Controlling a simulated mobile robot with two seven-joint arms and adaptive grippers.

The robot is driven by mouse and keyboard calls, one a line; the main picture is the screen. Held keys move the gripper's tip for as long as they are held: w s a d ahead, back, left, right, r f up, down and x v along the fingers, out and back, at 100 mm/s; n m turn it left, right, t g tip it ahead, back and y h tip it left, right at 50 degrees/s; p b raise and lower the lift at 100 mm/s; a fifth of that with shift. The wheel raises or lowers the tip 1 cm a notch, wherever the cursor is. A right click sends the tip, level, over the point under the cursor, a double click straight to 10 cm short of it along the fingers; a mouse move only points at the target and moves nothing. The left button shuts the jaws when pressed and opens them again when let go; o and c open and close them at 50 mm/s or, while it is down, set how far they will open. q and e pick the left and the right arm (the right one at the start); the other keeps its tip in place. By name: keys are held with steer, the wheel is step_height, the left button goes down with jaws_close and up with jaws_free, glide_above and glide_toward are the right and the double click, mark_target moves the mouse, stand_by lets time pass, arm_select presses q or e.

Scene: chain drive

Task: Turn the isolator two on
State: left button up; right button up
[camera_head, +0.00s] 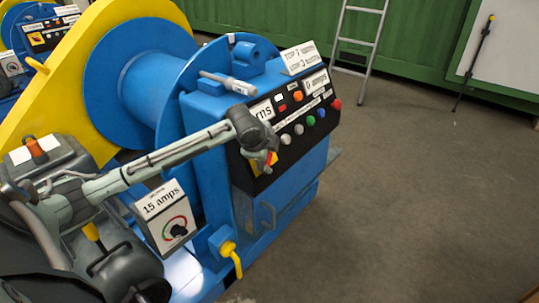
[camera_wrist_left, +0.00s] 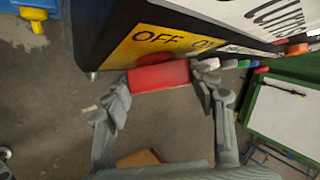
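The red handle (camera_wrist_left: 158,76) of a rotary isolator switch stands out from a yellow plate (camera_wrist_left: 150,43) marked OFF on the black control panel. In the head view, the panel (camera_head: 290,130) is on the front of the blue winch, and a bit of the yellow plate shows beside my gripper. My left gripper (camera_head: 262,160) is at the panel's lower left corner. In the left wrist view its two fingers (camera_wrist_left: 160,84) are on either side of the red handle, close to its ends. Whether they press on it is unclear. My right gripper is out of view.
Coloured buttons (camera_head: 310,120) lie along the panel to the right of the isolator. A box marked 15 amps (camera_head: 165,215) with a dial is below my left arm. A yellow valve handle (camera_head: 232,257) sticks out lower down. The floor (camera_head: 400,200) to the right is clear.

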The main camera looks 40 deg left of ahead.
arm_select(q)
steer(key=o, duration=0.4)
steer(key=v, duration=1.2)
steer(key=shift+w, duration=0.1)
steer(key=x, duration=1.2)
